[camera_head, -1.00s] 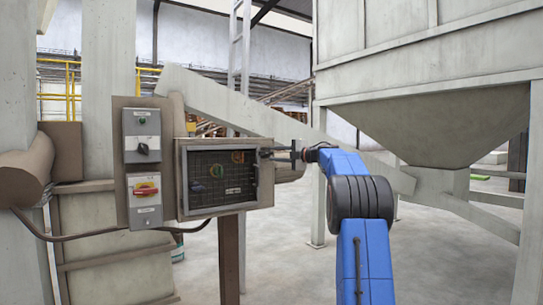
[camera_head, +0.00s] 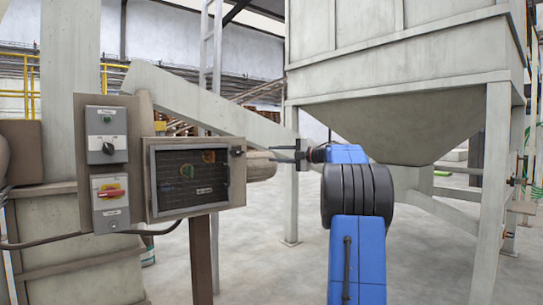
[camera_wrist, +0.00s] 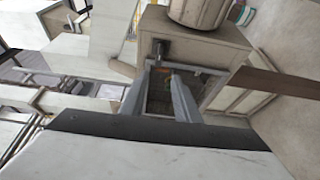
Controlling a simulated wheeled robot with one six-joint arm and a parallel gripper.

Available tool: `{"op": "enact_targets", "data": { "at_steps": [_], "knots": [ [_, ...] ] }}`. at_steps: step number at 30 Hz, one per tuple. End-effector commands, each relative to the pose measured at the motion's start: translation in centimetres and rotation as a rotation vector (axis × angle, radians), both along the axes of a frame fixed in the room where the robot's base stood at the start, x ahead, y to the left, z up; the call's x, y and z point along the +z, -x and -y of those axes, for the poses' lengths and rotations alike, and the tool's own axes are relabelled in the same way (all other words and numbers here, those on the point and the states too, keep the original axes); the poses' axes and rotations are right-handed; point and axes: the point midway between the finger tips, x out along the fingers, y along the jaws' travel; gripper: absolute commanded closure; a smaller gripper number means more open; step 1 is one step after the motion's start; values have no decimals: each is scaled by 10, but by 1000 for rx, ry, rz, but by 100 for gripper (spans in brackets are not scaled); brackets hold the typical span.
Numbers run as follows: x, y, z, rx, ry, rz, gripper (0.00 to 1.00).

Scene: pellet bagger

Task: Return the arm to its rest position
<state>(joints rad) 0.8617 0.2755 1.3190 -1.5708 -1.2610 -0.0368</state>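My gripper (camera_head: 276,154) is at the end of my blue arm, right of the mesh-fronted box in the head view, with a gap between them. Its fingers point left toward the box. In the wrist view my gripper (camera_wrist: 164,70) has its two grey fingers apart, with nothing seen between them but the box behind. My arm stands bent, its forearm raised in front of the hopper.
The mesh-fronted box (camera_head: 183,205) is on a brown post (camera_head: 201,260). Left of it are a grey switch box (camera_head: 107,135) and a box with a red-yellow switch (camera_head: 111,203). The hopper (camera_head: 405,125) stands behind my arm. Floor is clear between post and hopper leg.

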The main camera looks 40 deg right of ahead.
Motion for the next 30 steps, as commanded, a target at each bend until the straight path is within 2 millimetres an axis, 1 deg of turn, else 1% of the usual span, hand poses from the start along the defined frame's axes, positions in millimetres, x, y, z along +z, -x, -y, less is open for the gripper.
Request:
{"op": "enact_targets", "data": {
  "at_steps": [14, 17, 20, 26, 28, 30],
  "knots": [
    [0, 0, 0, 0, 0, 0, 71],
    [2, -1, -2, -5, -4, 4, 71],
    [12, -4, -14, -32, -28, 23, 71],
    [50, -12, -63, -171, -167, 100, 71],
    [60, -10, -80, -232, -234, 120, 71],
    [64, -5, -95, -292, -305, 130, 71]
  ]
}}
